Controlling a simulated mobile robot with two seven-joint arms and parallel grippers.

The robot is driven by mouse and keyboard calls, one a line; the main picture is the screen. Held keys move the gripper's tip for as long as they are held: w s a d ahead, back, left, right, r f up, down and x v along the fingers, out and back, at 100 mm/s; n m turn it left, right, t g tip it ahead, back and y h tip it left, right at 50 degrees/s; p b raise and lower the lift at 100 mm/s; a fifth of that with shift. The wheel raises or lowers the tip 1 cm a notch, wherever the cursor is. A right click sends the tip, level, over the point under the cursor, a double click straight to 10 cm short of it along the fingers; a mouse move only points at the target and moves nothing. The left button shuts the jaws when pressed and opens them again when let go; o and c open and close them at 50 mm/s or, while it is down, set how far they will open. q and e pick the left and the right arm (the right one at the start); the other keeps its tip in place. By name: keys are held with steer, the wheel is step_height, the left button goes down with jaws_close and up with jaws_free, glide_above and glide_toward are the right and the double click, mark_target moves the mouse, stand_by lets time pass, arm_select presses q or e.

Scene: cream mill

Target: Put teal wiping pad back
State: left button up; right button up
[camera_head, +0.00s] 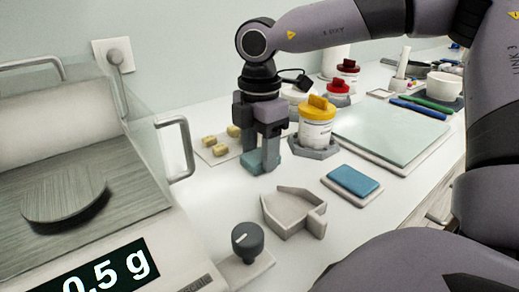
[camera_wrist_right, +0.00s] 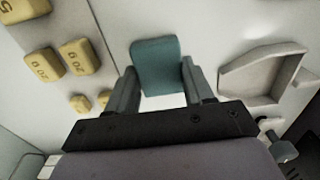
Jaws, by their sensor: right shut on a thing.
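The teal wiping pad (camera_head: 252,163) is between the fingers of my right gripper (camera_head: 263,148), which points down over the white counter. In the right wrist view the teal pad (camera_wrist_right: 156,62) sits between the two dark fingers of the gripper (camera_wrist_right: 160,82) and sticks out past their tips. I cannot tell whether its lower edge touches the counter. My left gripper is not in view.
A blue pad (camera_head: 354,179) lies on a pale tray (camera_head: 340,190). An empty grey angular tray (camera_head: 290,212) and a dark knob (camera_head: 247,240) stand in front. A yellow-lidded jar (camera_head: 317,125) and yellow weights (camera_head: 208,142) flank the gripper. A scale (camera_head: 150,210) is left.

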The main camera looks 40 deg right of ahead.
mark_target(260, 155)
steer(key=shift+f, duration=0.2)
steer(key=o, duration=0.9)
steer(key=shift+o, duration=0.2)
steer(key=shift+r, duration=0.1)
steer(key=shift+r, duration=0.15)
step_height(260, 155, up, 12)
steer(key=p, duration=0.1)
steer(key=shift+p, duration=0.35)
